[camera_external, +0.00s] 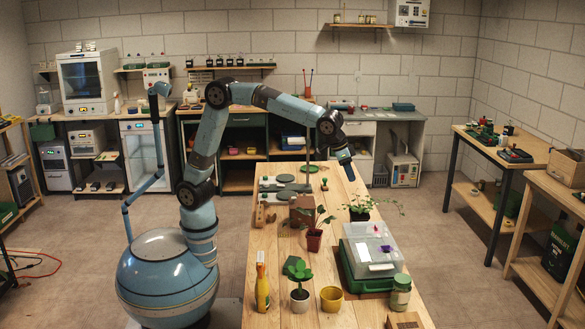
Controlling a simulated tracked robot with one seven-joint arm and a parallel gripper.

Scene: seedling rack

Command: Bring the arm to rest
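My arm rises from its round blue base, arches over the wooden table (272,290) and bends downward at its end. My gripper (351,175) hangs above the table's far right part, apart from the things below it. Its fingers are too small and dark to tell whether they are open or shut. No held object shows at its tip.
Below my gripper stand a leafy seedling (360,206), a red-potted plant (314,240) and a clear-lidded green case (372,250).

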